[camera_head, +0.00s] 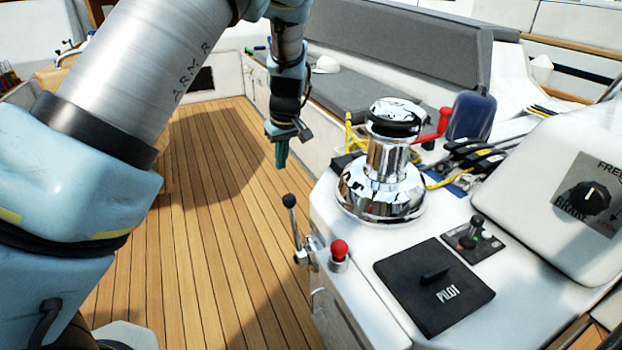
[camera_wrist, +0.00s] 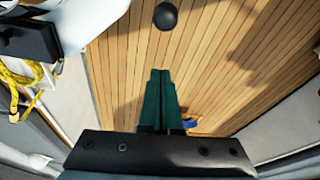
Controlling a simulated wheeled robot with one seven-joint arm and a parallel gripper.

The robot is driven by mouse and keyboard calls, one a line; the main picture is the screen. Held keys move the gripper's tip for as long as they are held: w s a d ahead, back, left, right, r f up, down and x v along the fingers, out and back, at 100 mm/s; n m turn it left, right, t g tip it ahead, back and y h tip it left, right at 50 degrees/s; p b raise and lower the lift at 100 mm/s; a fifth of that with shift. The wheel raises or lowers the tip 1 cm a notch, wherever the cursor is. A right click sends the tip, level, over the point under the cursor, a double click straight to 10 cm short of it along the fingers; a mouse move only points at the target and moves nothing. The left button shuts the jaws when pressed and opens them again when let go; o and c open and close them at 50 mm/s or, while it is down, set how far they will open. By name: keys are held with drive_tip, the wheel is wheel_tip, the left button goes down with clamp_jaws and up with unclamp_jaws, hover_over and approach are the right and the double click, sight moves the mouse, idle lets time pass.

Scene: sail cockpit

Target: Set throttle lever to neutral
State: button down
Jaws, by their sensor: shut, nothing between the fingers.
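The throttle lever (camera_head: 294,222) is a thin metal rod with a round black knob, mounted on the side of the white console. In the head view it stands up from its chrome base (camera_head: 305,254), leaning slightly left. Its black knob also shows at the top of the wrist view (camera_wrist: 165,16). My gripper (camera_head: 281,163) has green fingers, shut and empty, pointing down above and beyond the knob with a visible gap. In the wrist view the closed fingers (camera_wrist: 161,75) point toward the knob without touching it; the rest of the lever is not clear there.
A red knob (camera_head: 339,250) stands right of the lever base. A chrome winch (camera_head: 385,185) and a black PILOT panel (camera_head: 433,287) sit on the console. Yellow rope (camera_wrist: 22,88) lies at left in the wrist view. The wooden deck (camera_head: 200,240) left of the lever is clear.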

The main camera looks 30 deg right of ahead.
sight(290, 204)
wheel_tip(290, 204, down, 8)
drive_tip(key=s+p, duration=0.1)
drive_tip(key=p, duration=0.2)
drive_tip(key=shift+f, duration=0.2)
idle(0.4)
drive_tip(key=shift+a, duration=0.1)
drive_tip(key=shift+t, duration=0.3)
drive_tip(key=s, duration=0.2)
drive_tip(key=s+r+p, duration=0.1)
drive_tip(key=s+a+p, duration=0.1)
drive_tip(key=s, duration=0.1)
drive_tip(key=shift+s+r, duration=0.3)
drive_tip(key=shift+s, duration=0.05)
drive_tip(key=shift+s+d, duration=0.1)
drive_tip(key=shift+s, duration=0.05)
